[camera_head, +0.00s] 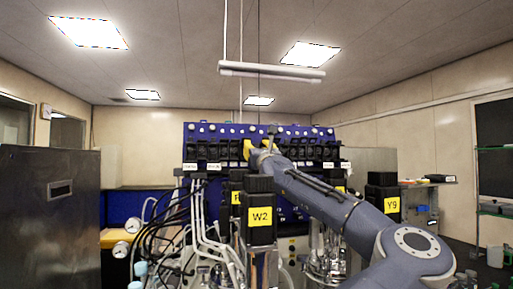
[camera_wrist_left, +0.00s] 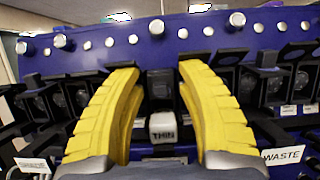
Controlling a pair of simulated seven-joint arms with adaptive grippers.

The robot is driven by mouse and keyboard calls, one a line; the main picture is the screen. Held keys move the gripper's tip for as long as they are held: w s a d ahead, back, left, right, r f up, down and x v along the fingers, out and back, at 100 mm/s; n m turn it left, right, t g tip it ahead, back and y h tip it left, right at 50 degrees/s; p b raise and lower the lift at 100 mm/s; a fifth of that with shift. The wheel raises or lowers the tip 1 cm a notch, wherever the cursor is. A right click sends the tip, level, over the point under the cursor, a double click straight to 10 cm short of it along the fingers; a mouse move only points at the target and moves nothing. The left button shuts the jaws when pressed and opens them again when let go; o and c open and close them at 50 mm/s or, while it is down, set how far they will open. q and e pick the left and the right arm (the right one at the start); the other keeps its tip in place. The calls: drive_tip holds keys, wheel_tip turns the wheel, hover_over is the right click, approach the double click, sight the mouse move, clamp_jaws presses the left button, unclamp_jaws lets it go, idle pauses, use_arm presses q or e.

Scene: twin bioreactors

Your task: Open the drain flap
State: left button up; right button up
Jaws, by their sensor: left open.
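A blue panel (camera_head: 260,131) at the back carries a row of dark flap-like units with small white labels. I cannot tell which one is the drain flap. My left gripper (camera_head: 258,147) is in front of this row. In the left wrist view its two yellow fingers (camera_wrist_left: 160,75) are open and apart, with nothing held. Between them shows a white block (camera_wrist_left: 162,127) marked "THIN" under a dark unit on the panel. A white "WASTE" label (camera_wrist_left: 283,155) is right of the fingers. Another label (camera_wrist_left: 33,165) at left is unreadable. My right gripper is out of view.
A black post with a yellow "W2" tag (camera_head: 261,216) stands in front of the panel, and another with "Y9" (camera_head: 391,205) at right. Tubes and cables (camera_head: 200,225) crowd the lower left. A grey cabinet (camera_head: 50,215) stands at far left.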

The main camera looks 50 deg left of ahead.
use_arm(q)
clamp_jaws()
drive_tip(key=shift+s+d+r+h, duration=0.1)
drive_tip(key=shift+r+h, duration=0.1)
drive_tip(key=shift+h, duration=0.2)
drive_tip(key=shift+r+g+h, duration=0.15)
drive_tip(key=shift+g+h, duration=0.25)
drive_tip(key=shift+h, duration=0.1)
drive_tip(key=shift+d+r+g+h, duration=0.15)
drive_tip(key=shift+g+h, duration=0.35)
drive_tip(key=shift+h, duration=0.55)
drive_tip(key=shift+a+r+g+h, duration=0.15)
drive_tip(key=shift+g+h, duration=0.35)
drive_tip(key=shift+h, duration=0.55)
drive_tip(key=shift+r+g+h, duration=0.2)
drive_tip(key=shift+g+h, duration=0.7)
drive_tip(key=shift+h, duration=0.8)
drive_tip(key=shift+g+h, duration=0.3)
drive_tip(key=shift+h, duration=0.4)
drive_tip(key=shift+g+h, duration=0.5)
drive_tip(key=shift+h, duration=0.4)
